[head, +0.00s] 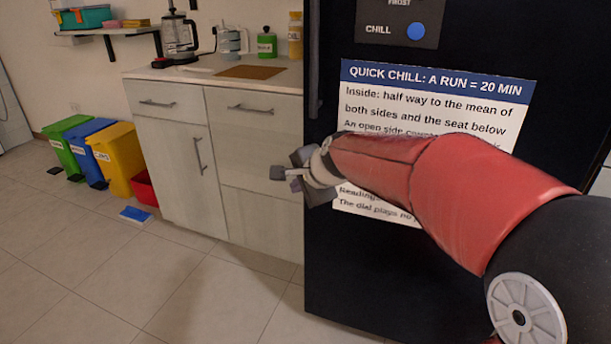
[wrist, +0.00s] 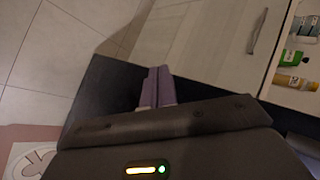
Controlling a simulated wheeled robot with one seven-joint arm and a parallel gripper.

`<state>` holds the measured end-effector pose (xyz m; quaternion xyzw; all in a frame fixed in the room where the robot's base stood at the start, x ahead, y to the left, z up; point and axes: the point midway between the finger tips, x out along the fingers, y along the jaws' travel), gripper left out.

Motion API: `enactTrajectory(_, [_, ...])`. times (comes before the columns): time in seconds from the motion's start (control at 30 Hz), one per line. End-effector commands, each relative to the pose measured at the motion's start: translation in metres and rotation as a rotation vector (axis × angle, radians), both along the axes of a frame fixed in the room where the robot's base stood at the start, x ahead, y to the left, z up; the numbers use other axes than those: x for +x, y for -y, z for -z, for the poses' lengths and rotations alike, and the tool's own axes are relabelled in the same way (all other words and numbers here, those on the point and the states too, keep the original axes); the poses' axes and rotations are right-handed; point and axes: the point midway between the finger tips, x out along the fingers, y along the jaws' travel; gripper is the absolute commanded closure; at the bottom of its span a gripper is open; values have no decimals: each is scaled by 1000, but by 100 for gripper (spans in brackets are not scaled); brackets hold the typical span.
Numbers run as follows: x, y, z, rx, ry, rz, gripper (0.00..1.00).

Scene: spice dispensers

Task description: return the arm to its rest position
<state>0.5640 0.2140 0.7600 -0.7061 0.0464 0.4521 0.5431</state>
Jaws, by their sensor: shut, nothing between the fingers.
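My red and black arm reaches in from the right of the head view, across the front of the black fridge (head: 400,270). My gripper (head: 278,173) is at the fridge's left edge, in front of the grey cabinet. In the wrist view the two fingers of my gripper (wrist: 158,87) lie together, shut, with nothing between them. The arm hides part of the white notice (head: 430,85) on the fridge.
A grey cabinet (head: 165,150) with a counter stands left of the fridge. A kettle (head: 180,38), a green jar (head: 267,42) and a yellow bottle (head: 295,35) stand on it. Green, blue and yellow bins (head: 118,158) are at the left.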

Motion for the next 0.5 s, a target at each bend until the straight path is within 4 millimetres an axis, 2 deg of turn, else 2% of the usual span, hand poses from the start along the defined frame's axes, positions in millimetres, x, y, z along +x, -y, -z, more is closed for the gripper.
enactTrajectory(0.07, [-11, 10, -6, -37, 17, -21, 100])
enactTrajectory(0.17, [-40, 38, -13, -146, 50, -86, 100])
enactTrajectory(0.33, [-121, 107, -13, -435, 101, -271, 100])
enactTrajectory(0.5, [-206, 166, 5, -702, 99, -462, 100])
